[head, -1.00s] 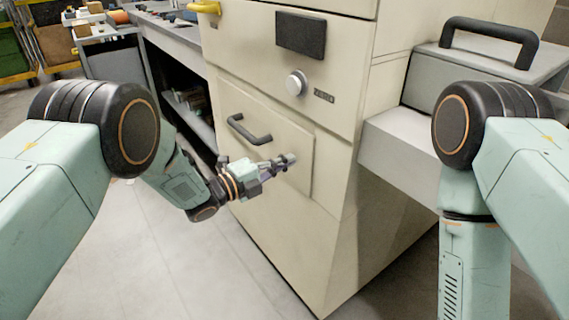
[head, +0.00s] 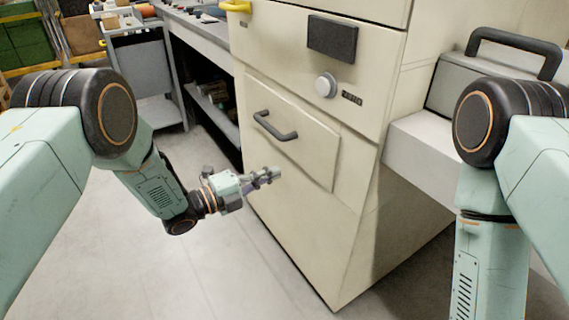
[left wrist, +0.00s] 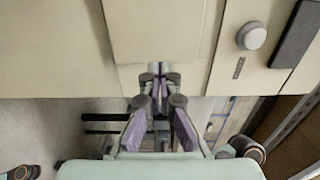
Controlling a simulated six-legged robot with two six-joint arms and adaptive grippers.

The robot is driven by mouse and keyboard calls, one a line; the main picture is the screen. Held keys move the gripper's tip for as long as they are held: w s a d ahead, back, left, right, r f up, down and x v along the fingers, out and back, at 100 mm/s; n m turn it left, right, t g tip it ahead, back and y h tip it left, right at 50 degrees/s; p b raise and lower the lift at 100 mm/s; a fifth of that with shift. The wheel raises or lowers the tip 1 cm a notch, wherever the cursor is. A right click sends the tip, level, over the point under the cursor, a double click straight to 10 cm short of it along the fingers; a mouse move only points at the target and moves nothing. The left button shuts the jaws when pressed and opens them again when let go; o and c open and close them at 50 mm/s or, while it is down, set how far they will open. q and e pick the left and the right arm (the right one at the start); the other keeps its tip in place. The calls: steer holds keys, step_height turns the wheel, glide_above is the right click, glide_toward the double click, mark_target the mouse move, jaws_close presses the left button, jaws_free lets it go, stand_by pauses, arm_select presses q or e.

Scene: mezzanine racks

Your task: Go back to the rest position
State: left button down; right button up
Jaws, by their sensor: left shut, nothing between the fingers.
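My left gripper (head: 266,177) is shut and empty. In the head view it points right, in front of the lower part of a cream cabinet (head: 300,215). In the left wrist view its fingers (left wrist: 157,72) come together against the cabinet face (left wrist: 160,30) behind; I cannot tell the exact gap. My right arm comes down at the right of the head view, and its gripper is out of the picture.
The cabinet has a dark handle (head: 274,127) on a closed lower door, a silver knob (head: 325,85) and a dark panel (head: 332,38). A grey box with a black handle (head: 514,42) stands at right. A grey cart (head: 145,70) is at back left. The floor (head: 225,275) is clear.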

arm_select(q)
steer(key=s+a+f+n+g+y+p, duration=0.1)
steer(key=s+a+f+n+y, duration=0.6)
steer(key=n, duration=0.4)
steer(key=s+a+f+n+g+y+p, duration=0.15)
steer(key=s+a+f+n+y, duration=0.3)
steer(key=s+f+n, duration=0.5)
steer(key=s+a+r+n+g+y+p, duration=0.1)
steer(key=s+a+n+g, duration=0.1)
steer(key=s, duration=0.6)
steer(key=s+a+r+n+g+y+p, duration=0.1)
steer(key=s+a+n+g, duration=0.1)
steer(key=s, duration=0.7)
steer(key=s+a+r+n+g+y+p, duration=0.1)
steer(key=s+a+n+g, duration=0.1)
steer(key=s+n, duration=0.3)
steer(key=s+g, duration=0.1)
steer(key=s, duration=0.2)
steer(key=shift+s+a+r+p, duration=0.2)
steer(key=shift+s+r+p, duration=0.05)
steer(key=shift+s+p, duration=0.1)
steer(key=shift+g+y, duration=0.25)
steer(key=shift+a, duration=0.1)
